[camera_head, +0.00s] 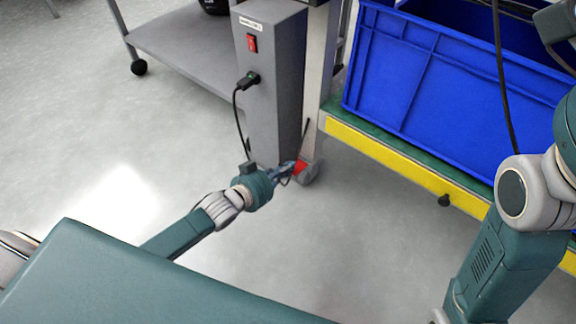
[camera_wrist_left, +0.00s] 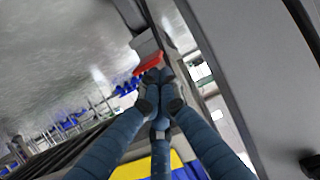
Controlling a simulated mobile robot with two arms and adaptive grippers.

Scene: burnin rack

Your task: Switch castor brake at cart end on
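The castor brake is a small red pedal (camera_head: 300,167) on a grey castor (camera_head: 309,176) at the foot of the upright at the cart's end. The red pedal also shows in the left wrist view (camera_wrist_left: 148,64), just beyond the fingertips. My left gripper (camera_head: 287,171) reaches in low from the left, right at the pedal. In the left wrist view its fingertips (camera_wrist_left: 158,76) are together with nothing seen between them, close under the pedal's edge. Whether they touch it I cannot tell.
A tall grey box (camera_head: 268,90) with a red switch (camera_head: 252,43) and a plugged black cable (camera_head: 238,115) stands beside the castor. A blue crate (camera_head: 440,90) rests on the yellow-edged shelf (camera_head: 400,166). A grey low shelf (camera_head: 185,45) is behind. Floor in front is clear.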

